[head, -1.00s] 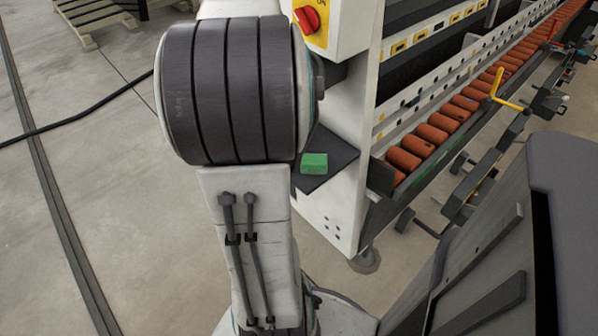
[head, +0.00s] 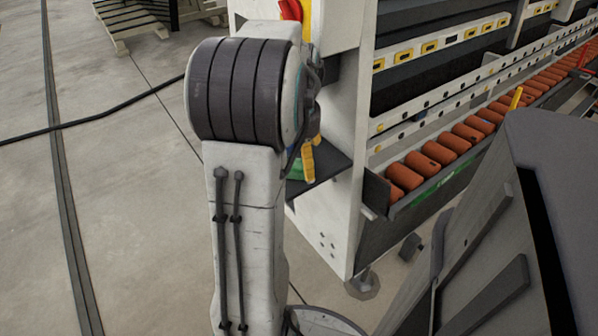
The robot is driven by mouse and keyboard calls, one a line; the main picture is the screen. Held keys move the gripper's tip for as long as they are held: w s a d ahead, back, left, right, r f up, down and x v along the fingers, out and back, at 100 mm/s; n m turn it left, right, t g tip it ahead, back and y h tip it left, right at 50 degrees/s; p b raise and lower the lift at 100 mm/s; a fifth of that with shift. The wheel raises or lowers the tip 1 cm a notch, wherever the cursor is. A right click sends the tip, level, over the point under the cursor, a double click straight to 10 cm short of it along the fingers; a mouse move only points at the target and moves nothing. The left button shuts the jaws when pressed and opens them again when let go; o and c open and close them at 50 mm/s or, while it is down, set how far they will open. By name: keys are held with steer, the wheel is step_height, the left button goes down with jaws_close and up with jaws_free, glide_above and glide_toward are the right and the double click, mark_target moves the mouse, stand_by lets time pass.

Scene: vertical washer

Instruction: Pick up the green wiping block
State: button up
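The green wiping block (head: 296,169) lies on a small dark shelf (head: 328,168) fixed to the side of the white washer. Only a sliver of the block shows, because my arm covers most of it. A yellow part at the end of my arm, which looks like my gripper (head: 309,158), is in front of or beside the block at the shelf. I cannot tell whether it touches the block. Its fingers are mostly hidden behind my arm, so whether they are open or shut does not show.
The washer's white side wall (head: 336,215) rises right beside the shelf. A row of orange rollers (head: 463,137) runs off to the right. A black cable (head: 95,121) crosses the floor at left. The floor at left is otherwise mostly clear.

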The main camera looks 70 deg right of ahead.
steer(key=shift+d+f+b, duration=0.15)
steer(key=shift+f+b, duration=0.15)
steer(key=shift+f, duration=1.1)
steer(key=c, duration=1.5)
steer(key=shift+r, duration=0.25)
